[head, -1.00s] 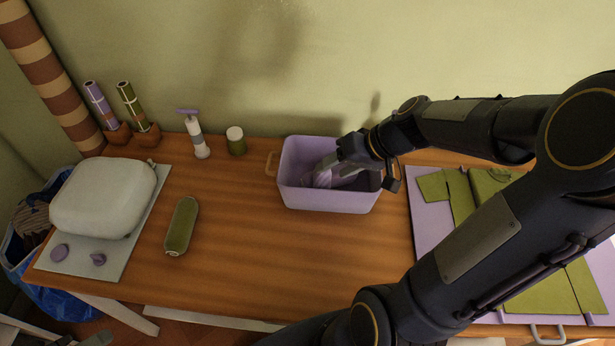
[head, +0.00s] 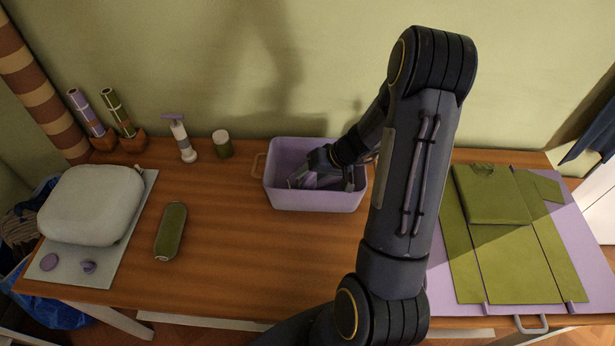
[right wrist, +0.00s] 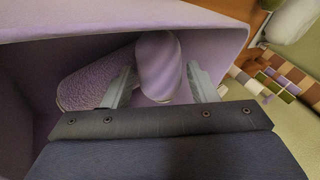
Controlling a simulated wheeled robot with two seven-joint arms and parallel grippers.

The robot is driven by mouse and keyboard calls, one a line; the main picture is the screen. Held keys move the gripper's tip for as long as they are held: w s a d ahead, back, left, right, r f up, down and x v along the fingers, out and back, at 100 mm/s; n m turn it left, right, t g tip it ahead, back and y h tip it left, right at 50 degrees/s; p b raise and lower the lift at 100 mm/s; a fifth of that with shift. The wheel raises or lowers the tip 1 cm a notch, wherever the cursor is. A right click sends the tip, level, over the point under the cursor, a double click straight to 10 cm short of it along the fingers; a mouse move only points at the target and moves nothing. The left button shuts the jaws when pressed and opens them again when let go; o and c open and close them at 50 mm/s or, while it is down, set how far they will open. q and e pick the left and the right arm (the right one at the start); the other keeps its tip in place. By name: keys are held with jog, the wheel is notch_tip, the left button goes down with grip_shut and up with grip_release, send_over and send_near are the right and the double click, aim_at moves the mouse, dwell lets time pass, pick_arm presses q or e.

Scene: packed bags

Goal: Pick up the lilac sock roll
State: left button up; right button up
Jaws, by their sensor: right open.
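My right gripper (head: 326,180) reaches down into the lilac bin (head: 318,201) in the head view. In the right wrist view its two fingers (right wrist: 161,70) are spread apart. A smooth, faintly striped lilac roll, which looks like the lilac sock roll (right wrist: 158,62), lies between the fingers, with no clear grip on it. A second lilac roll with a fuzzy texture (right wrist: 88,92) lies to the left, outside the fingers. In the head view the gripper and bin wall partly hide the bin's contents. My left gripper is not in view.
The bin's walls (right wrist: 110,20) stand close around the gripper. Bare wood lies in front.

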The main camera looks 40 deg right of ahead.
jog(key=shift+w+a+f, duration=0.1)
jog(key=shift+w+f, duration=0.05)
jog(key=shift+f, duration=0.05)
jog(key=shift+r, duration=0.1)
jog(key=c, duration=0.8)
